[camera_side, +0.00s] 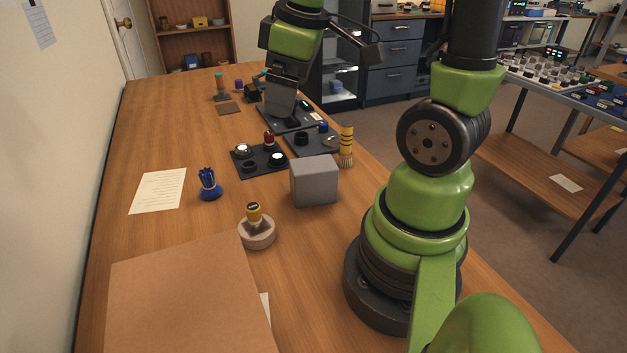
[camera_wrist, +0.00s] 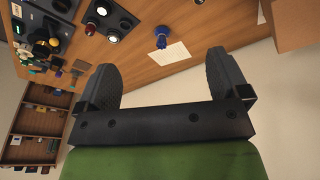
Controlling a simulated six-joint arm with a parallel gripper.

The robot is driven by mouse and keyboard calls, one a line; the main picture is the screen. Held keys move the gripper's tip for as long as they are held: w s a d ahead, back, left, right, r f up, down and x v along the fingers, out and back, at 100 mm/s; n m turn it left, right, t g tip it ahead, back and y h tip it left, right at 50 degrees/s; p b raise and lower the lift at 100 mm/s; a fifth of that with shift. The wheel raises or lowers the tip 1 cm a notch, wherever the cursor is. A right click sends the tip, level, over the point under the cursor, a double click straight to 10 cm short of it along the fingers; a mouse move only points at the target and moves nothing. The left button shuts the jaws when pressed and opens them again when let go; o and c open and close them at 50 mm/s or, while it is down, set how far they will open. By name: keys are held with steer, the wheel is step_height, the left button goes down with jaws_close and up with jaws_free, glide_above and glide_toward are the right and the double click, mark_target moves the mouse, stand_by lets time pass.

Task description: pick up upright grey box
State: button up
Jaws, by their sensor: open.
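The grey box (camera_side: 314,181) is a plain, nearly cube-shaped block standing on the wooden bench in front of my arm's base in the side view. I cannot make it out in the wrist view. My gripper (camera_side: 282,108) is farther back along the bench, above the dark trays and apart from the box. In the wrist view my gripper (camera_wrist: 165,78) has its two dark fingers wide apart with nothing between them. In the side view its fingertips are hard to tell from the dark tray behind.
Near the box are a dark tray (camera_side: 245,161) with lens parts, a yellow-banded brush (camera_side: 346,140), and a round pale stand (camera_side: 257,234) with a small yellow-topped tool. A blue blower (camera_side: 209,185), a paper sheet (camera_side: 158,191) and a cardboard box (camera_side: 185,300) lie left and front.

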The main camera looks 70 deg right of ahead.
steer(key=d+f+n+g, duration=0.3)
steer(key=d+f+n, duration=0.1)
steer(key=d+f, duration=0.35)
glide_above(313, 164)
steer(key=shift+n+y, duration=0.3)
steer(key=shift+n, duration=0.1)
steer(key=f, duration=0.5)
steer(key=shift+d+f, duration=0.25)
steer(key=shift+f, duration=0.1)
steer(key=shift+a+f, duration=0.2)
steer(key=shift+f, duration=2.6)
steer(key=c, duration=1.1)
steer(key=shift+r, duration=0.15)
